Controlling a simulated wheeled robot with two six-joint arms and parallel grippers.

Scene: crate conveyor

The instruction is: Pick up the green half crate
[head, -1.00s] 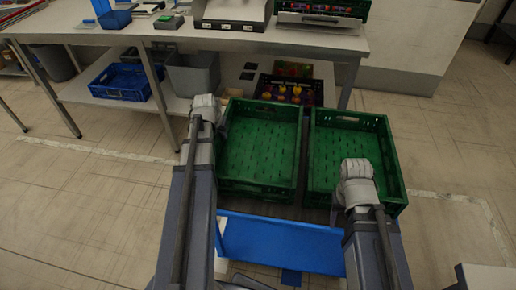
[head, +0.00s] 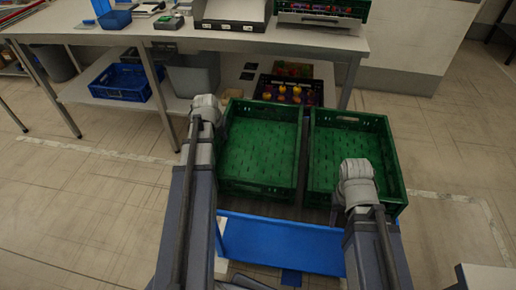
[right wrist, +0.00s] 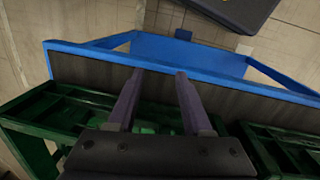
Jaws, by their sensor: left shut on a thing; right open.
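Two empty green crates stand side by side on the blue-framed conveyor in the head view: a left one (head: 262,150) and a right one (head: 345,150). My left gripper (head: 221,125) is at the left wall of the left crate, shut on that wall; its fingertips are largely hidden. My right gripper is over the right crate in the head view, its fingers hidden beneath my wrist. In the right wrist view, the right gripper (right wrist: 158,92) is open, with its two fingers apart and green crate parts below and to both sides.
The blue conveyor frame (head: 285,243) runs along the near side of the crates. Behind stands a table (head: 290,40) with a lower shelf, holding a blue crate (head: 122,82), a grey bin (head: 193,75) and a dark crate of fruit (head: 288,90).

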